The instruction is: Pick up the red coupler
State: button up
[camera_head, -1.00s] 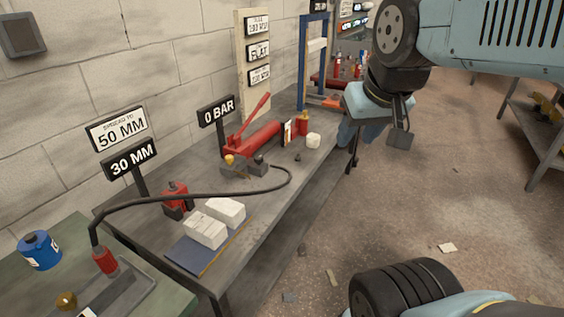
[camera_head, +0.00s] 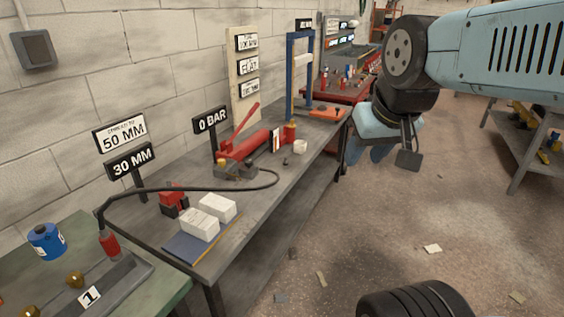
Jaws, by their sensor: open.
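The red coupler (camera_head: 110,245) is a short red cylinder on the end of the black hose. It stands upright at the far end of a dark tray on the green bench at lower left. My gripper (camera_head: 370,155) is open, with its light blue fingers pointing down on the right side, past the right side of the grey bench. It is far from the coupler and appears empty; the wrist and a dark bracket partly hide it.
The black hose (camera_head: 190,190) arches over the grey bench (camera_head: 245,215) to a red hand pump (camera_head: 240,150). White blocks (camera_head: 200,224), a red jack (camera_head: 173,200) and sign posts stand there. A blue can (camera_head: 46,241) is left of the coupler. Floor on the right is mostly clear.

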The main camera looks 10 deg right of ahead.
aim_at(108, 242)
jog(key=z, duration=0.15)
jog(key=i, duration=1)
jog(key=u, duration=1.35)
jog(key=k, duration=0.35)
jog(key=u, duration=0.2)
jog(key=i, duration=0.45)
jog(key=z, duration=0.1)
